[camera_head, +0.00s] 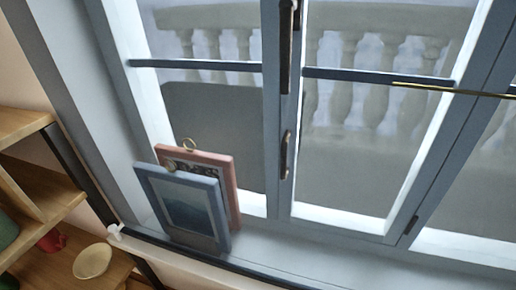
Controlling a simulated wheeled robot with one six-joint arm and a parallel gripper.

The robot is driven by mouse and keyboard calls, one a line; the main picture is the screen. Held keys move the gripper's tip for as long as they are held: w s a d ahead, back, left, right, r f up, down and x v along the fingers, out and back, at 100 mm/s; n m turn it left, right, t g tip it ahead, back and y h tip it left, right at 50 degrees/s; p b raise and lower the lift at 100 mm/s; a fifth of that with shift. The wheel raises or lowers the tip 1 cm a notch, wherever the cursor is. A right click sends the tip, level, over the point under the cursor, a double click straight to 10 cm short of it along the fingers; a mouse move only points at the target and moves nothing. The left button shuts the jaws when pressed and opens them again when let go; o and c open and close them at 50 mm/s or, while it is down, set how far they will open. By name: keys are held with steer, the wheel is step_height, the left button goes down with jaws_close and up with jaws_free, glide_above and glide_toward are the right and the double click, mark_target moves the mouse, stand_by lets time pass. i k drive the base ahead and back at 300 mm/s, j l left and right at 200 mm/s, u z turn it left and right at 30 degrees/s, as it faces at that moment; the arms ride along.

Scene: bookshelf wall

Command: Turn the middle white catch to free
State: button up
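No white catch shows clearly. A small white fitting (115,231) sits at the left end of the window sill, beside the shelf; it is too small to tell whether it is a catch or how it is turned. The window (272,120) has a long dark handle (287,48) on its middle upright and a shorter dark one (286,155) below it, both roughly upright. My gripper is not in view.
A blue frame (188,207) and a red frame (228,178) stand on the sill (300,240). A wooden shelf (45,195) at the left holds a cream bowl (92,261) and a red item (52,241). A thin gold-and-dark rod (440,89) crosses the right side.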

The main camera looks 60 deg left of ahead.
mark_target(114, 228)
steer(key=k+j+u, duration=0.1)
steer(key=k+j, duration=0.2)
steer(key=k+j+u, duration=0.1)
steer(key=k+j, duration=0.25)
steer(key=k, duration=0.2)
steer(key=u, duration=1.4)
